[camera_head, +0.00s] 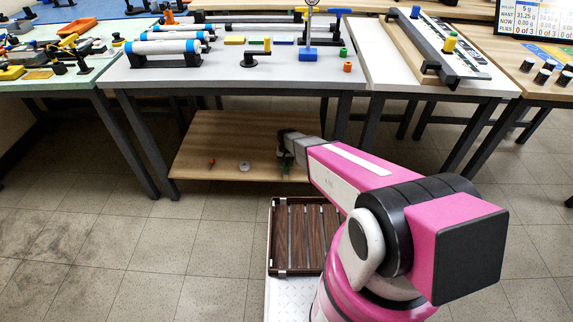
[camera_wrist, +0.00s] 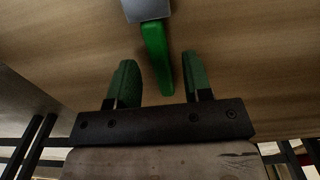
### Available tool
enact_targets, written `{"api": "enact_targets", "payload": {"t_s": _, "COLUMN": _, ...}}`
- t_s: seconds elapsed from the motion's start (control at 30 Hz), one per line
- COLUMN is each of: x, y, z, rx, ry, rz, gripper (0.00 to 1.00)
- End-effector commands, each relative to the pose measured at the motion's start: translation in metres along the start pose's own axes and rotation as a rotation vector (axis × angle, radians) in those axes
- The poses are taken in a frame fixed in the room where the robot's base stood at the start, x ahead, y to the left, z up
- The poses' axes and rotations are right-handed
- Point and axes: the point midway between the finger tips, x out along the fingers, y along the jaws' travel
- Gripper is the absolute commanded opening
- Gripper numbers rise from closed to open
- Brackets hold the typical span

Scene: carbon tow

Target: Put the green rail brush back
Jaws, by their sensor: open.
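The green rail brush lies on the low wooden board; in the wrist view its green handle (camera_wrist: 156,55) points toward my gripper and its grey head (camera_wrist: 146,9) is cut off at the top edge. My gripper (camera_wrist: 160,62) is open, with green pads on both fingers. The near end of the handle appears between the fingers, with a gap on each side; I cannot tell the height between them. In the head view my gripper (camera_head: 286,150) is over the right part of the board, and a bit of green shows beside it; the brush is mostly hidden there.
The low wooden board (camera_head: 215,135) sits under a grey table (camera_head: 225,72), whose top and legs are close to my arm. A small orange item (camera_head: 211,163) and a white round item (camera_head: 244,166) lie left of my gripper. A brown slatted tray (camera_head: 283,250) is nearer me.

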Motion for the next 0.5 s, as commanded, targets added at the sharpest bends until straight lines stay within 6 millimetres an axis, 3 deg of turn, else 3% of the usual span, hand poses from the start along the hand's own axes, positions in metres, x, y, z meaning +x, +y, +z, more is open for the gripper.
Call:
{"api": "enact_targets", "payload": {"t_s": 0.3, "x": -0.065, "y": 0.001, "z": 0.002, "rx": 0.0, "ry": 0.002, "rz": -0.001, "gripper": 0.46}}
{"api": "enact_targets", "payload": {"t_s": 0.5, "x": -0.095, "y": 0.0, "z": 0.001, "rx": 0.0, "ry": 0.001, "rz": 0.0, "gripper": 0.46}}
